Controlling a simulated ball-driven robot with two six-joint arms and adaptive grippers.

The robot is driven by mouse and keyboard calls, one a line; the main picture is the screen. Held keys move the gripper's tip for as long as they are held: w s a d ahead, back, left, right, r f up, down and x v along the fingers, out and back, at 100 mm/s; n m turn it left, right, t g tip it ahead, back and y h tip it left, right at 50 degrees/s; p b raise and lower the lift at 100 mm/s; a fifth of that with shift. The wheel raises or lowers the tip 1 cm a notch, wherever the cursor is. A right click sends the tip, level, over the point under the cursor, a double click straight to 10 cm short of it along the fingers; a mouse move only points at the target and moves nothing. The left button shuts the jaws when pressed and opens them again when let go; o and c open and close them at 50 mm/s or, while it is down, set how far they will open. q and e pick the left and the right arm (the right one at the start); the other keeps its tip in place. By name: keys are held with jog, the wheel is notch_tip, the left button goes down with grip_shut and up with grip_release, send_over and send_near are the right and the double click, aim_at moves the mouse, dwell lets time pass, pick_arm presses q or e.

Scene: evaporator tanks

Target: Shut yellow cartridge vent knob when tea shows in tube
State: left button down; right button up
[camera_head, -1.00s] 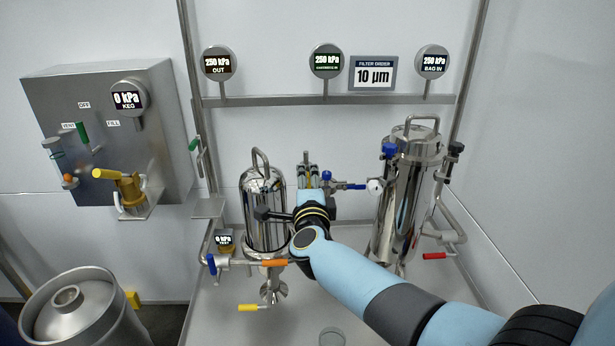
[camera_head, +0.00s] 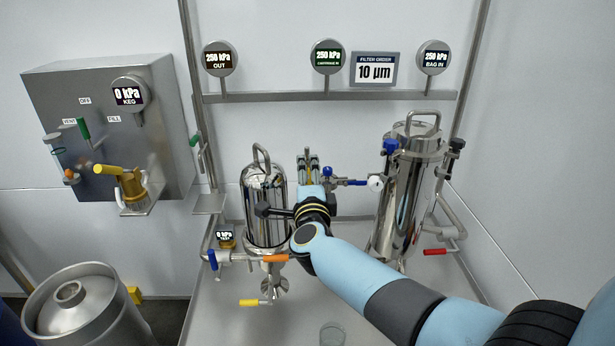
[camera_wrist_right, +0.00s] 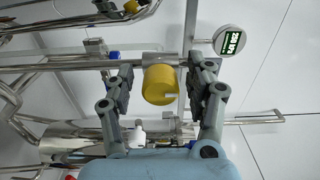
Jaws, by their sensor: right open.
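The yellow vent knob (camera_wrist_right: 160,84) sits between the fingers of my right gripper (camera_wrist_right: 163,82) in the right wrist view, with a visible gap on each side. The gripper is open and does not grip the knob. In the head view my right gripper (camera_head: 308,160) is small, behind my blue wrist, with a bit of yellow between its fingers. The steel cartridge housing (camera_head: 258,180) stands just left of it, partly covered by my arm. I cannot make out tea in a tube. My left gripper is not in view.
The steel bag housing (camera_head: 405,190) stands to the right. A blue-handled valve line (camera_head: 345,184) runs between the housings. A clear cup (camera_head: 332,334) stands at the front. A keg (camera_head: 75,310) is at lower left.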

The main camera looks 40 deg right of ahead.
jog(key=v, duration=1.2)
jog(key=shift+f, duration=0.1)
jog(key=s+a+f+n+g+y+b, duration=0.15)
jog(key=s+f+n, duration=0.4)
jog(key=f, duration=0.65)
jog(key=s+f+n+g+y+b, duration=0.2)
jog(key=s+f+n+y+b, duration=0.3)
jog(key=f, duration=0.6)
jog(key=s+f+n+g+y+b, duration=0.1)
jog(key=s+f+n, duration=0.3)
jog(key=s+f, duration=0.55)
jog(key=s+d+f+n+g, duration=0.1)
jog(key=s+f+n+g, duration=0.4)
jog(key=s+f, duration=0.3)
jog(key=s+d+f+n+g+b, duration=0.1)
jog(key=s+f+n+g, duration=0.4)
jog(key=s, duration=1.2)
notch_tip(320, 180, down, 4)
jog(key=shift+s+d+f+y, duration=0.25)
jog(key=shift+y, duration=0.2)
